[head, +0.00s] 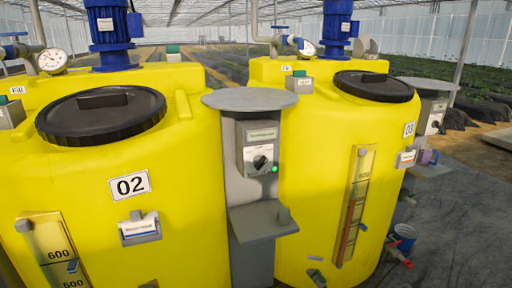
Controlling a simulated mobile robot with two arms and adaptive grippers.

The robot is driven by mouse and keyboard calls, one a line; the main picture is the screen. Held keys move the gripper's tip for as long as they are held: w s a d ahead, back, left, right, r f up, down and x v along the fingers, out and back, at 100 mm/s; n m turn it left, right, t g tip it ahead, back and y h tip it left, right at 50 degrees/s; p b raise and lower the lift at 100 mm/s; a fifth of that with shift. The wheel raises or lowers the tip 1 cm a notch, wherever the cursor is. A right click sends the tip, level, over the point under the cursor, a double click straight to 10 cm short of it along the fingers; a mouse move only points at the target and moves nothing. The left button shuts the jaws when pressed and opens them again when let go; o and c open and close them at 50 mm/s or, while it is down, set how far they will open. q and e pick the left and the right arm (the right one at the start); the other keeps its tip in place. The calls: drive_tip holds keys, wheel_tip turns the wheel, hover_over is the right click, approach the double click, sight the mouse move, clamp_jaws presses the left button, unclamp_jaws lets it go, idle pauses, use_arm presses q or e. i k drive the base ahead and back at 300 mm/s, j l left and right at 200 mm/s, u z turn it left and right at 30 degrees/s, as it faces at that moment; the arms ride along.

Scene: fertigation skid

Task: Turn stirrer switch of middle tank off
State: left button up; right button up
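A grey switch box (258,148) sits on a post between two yellow tanks. It has a black rotary knob (261,161), turned at a slant, and a lit green lamp (274,169). The small label above the knob is too small to read. The yellow tank marked 02 (180,185) is left of the post, with a black lid (100,125) and a blue stirrer motor (108,25). The tank marked 03 (310,170) is right of it, also with a blue motor (338,20). Neither of my grippers shows.
A round grey plate (250,99) overhangs the switch box, and a grey shelf (262,222) juts out below it. A second switch box (434,117) stands right of tank 03. A blue bucket (404,236) and a red-handled valve (398,258) are low at the right.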

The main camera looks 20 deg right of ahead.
sight(259, 161)
drive_tip(key=i+l, duration=0.15)
drive_tip(key=l, duration=0.25)
drive_tip(key=i+l, duration=0.1)
drive_tip(key=l, duration=0.25)
drive_tip(key=i+l, duration=0.15)
drive_tip(key=l, duration=0.25)
drive_tip(key=i+l, duration=0.1)
drive_tip(key=l, duration=0.3)
drive_tip(key=i+l, duration=0.15)
drive_tip(key=l, duration=0.2)
